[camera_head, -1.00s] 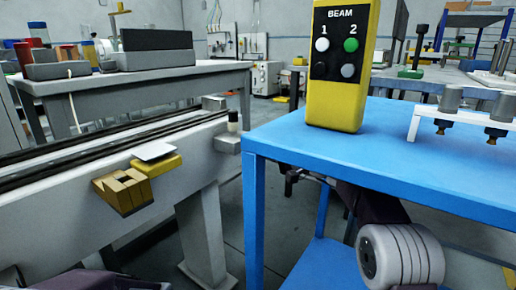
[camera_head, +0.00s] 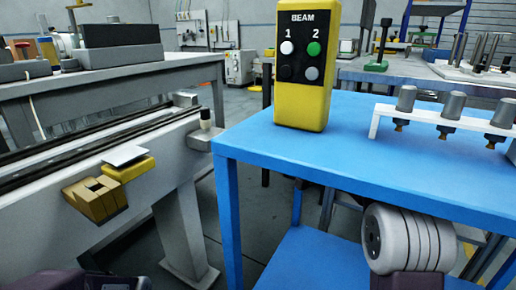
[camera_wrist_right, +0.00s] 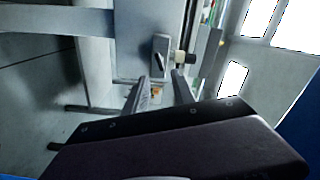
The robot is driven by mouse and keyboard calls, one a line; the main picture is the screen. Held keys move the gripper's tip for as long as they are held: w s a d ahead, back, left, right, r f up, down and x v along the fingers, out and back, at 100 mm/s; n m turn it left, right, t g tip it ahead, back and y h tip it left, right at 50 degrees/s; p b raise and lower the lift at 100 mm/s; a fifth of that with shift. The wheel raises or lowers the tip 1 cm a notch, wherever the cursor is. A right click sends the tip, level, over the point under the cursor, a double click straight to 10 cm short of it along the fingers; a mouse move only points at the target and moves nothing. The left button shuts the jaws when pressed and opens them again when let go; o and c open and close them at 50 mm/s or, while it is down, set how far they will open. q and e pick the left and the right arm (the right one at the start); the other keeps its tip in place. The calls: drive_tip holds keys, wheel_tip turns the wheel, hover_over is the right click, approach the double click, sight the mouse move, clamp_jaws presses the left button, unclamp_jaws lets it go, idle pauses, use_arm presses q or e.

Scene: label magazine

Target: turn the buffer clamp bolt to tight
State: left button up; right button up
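I cannot single out the buffer clamp bolt with certainty. A brass-coloured notched block (camera_head: 95,200) and a yellow block under a pale plate (camera_head: 125,155) sit on the rail's near side. My right gripper (camera_wrist_right: 161,80) shows in the right wrist view with its two fingers apart and nothing seen between them. A dark lever-like part and a pale knob (camera_wrist_right: 180,57) lie beyond the fingertips. My left gripper is not in view.
A blue table (camera_head: 350,150) stands right of the rail, with a yellow BEAM box (camera_head: 303,75) and a white rack (camera_head: 440,122) on it. A grey bench (camera_head: 120,85) stands behind the rail. A gap of floor separates rail and blue table.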

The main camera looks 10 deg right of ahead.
drive_tip(key=w+a+n+b, duration=0.1)
drive_tip(key=w+a+b, duration=0.1)
drive_tip(key=w+a, duration=0.3)
drive_tip(key=a, duration=0.2)
drive_tip(key=shift+a, duration=0.3)
clamp_jaws()
